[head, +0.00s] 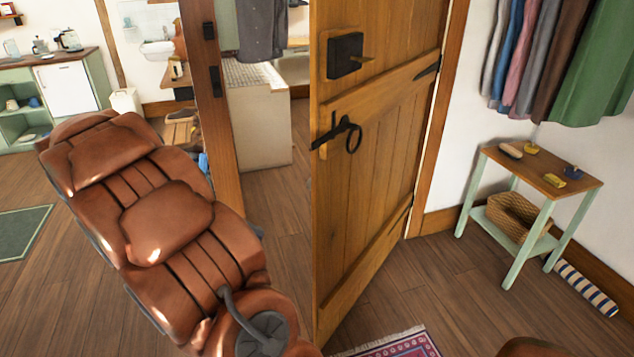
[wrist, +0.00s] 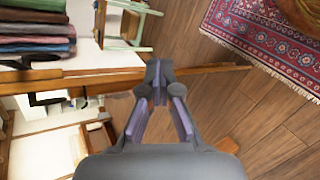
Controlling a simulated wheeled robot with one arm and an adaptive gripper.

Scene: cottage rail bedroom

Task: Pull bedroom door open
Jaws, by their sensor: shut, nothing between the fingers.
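The wooden bedroom door (head: 385,150) stands ajar in the head view, its free edge swung toward me and its hinge side at the right. It carries a black lock box (head: 345,55) and a black ring handle (head: 352,136). A gap lies between its free edge and the left door post (head: 215,110). In the wrist view the door shows nearly edge-on as a wooden strip (wrist: 215,70). My gripper (wrist: 158,72) is shut and empty, its tips beside that strip. I cannot tell whether they touch it. My gripper cannot be made out in the head view.
A small green-legged table (head: 560,185) with a basket stands at the right under hanging clothes (head: 550,60). A patterned rug (head: 395,345) lies near the door's foot. Beyond the doorway are a white counter unit (head: 262,125) and wooden floor.

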